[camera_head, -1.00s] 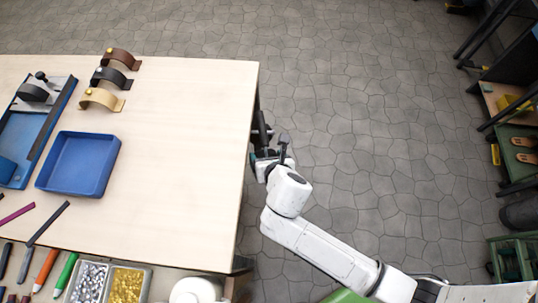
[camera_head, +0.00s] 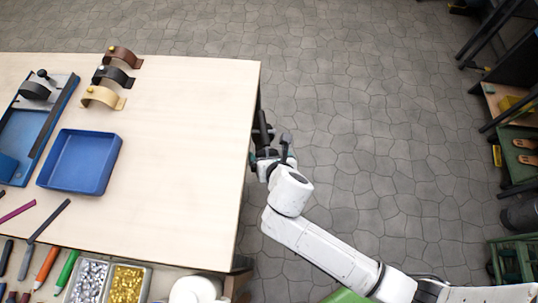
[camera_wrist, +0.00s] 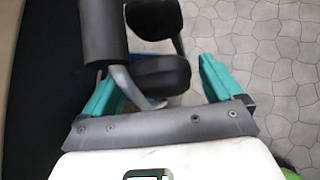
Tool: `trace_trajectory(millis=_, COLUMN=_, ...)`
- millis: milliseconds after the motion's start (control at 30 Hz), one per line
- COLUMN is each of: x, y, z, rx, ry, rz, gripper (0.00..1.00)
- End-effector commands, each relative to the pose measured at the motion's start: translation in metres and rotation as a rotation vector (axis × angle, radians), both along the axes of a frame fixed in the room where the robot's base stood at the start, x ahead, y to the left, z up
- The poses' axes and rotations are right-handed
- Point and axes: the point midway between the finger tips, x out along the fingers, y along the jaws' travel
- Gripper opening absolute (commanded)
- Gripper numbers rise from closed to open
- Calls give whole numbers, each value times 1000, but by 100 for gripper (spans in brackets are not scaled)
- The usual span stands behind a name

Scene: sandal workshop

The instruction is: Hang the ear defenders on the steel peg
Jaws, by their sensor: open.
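My gripper (camera_wrist: 160,74) is open, its teal fingers spread to either side of a black rounded pad. Two black rounded cups (camera_wrist: 163,76), which look like the ear defenders, sit one beyond the other, the nearer one between the fingers. A thick dark cylinder (camera_wrist: 100,30) is at upper left, with a grey curved piece (camera_wrist: 126,92) below it; I cannot tell whether this is the headband or the steel peg. In the head view my gripper (camera_head: 268,155) is at the table's right edge beside dark parts (camera_head: 263,128), mostly hidden by the arm.
The pale worktable (camera_head: 190,150) fills the left, its right half clear. Stone floor is open to the right; shelves (camera_head: 510,110) stand at the far right.

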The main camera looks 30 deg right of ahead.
Motion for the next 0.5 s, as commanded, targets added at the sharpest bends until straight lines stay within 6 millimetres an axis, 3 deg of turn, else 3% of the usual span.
trace_trajectory(millis=267, x=-5, y=5, z=7, rx=4, ry=-4, rz=9, gripper=100)
trace_trajectory(millis=500, x=-35, y=11, z=38, rx=4, ry=-6, rz=9, gripper=100)
